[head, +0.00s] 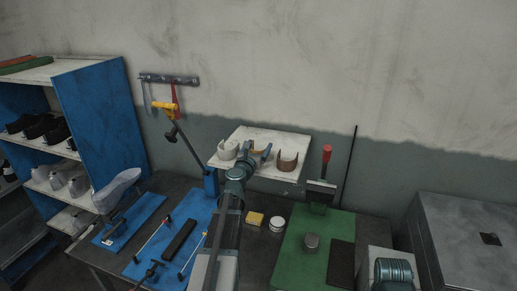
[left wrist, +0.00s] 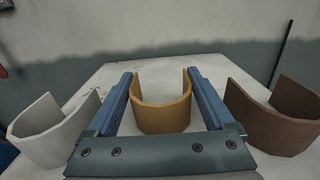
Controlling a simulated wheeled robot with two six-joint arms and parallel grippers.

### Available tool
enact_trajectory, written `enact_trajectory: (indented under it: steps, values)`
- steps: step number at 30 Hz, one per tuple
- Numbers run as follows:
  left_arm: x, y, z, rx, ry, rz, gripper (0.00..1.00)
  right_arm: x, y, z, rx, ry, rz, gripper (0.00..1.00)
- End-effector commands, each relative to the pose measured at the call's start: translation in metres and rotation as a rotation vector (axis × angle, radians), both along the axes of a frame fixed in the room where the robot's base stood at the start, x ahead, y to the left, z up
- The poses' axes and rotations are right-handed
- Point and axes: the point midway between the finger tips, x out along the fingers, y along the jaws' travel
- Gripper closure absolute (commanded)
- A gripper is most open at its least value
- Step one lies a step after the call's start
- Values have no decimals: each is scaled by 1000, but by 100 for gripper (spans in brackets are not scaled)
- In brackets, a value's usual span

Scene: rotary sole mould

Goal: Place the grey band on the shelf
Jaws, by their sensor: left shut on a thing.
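The grey band (head: 228,150), pale and curved open, stands on the left of the small white shelf (head: 240,136). It also shows at the left of the left wrist view (left wrist: 50,132), outside my fingers and apart from them. My left gripper (head: 257,156) is over the shelf's middle, shut on a tan band (left wrist: 162,118), which sits between its two blue fingers. Whether the tan band touches the shelf is hard to tell. A brown band (head: 287,162) stands on the right of the shelf, just beyond the right finger. My right gripper is not in view.
A workbench below holds a blue mat (head: 178,238) with tools, a yellow block (head: 254,218), a white round tin (head: 277,224) and a green press base (head: 312,258). A red-handled lever (head: 326,155) stands right of the shelf. A blue rack (head: 103,115) with shoes is at left.

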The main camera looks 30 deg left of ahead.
Motion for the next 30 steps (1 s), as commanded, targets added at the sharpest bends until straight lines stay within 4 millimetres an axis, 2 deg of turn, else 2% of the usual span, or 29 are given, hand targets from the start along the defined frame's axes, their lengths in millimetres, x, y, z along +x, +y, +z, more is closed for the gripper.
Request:
enact_trajectory:
  steps: [2,3,5,17,23,30]
  values:
    - [0,0,-4,0,0,0,66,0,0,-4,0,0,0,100]
    - [0,0,-4,0,0,0,12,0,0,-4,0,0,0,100]
    - [0,0,-3,0,0,0,1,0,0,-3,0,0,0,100]
    - [0,0,2,0,0,0,0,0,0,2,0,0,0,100]
    - [-25,-6,0,0,0,1,0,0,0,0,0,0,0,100]
    - [-73,-18,0,0,0,2,0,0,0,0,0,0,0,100]
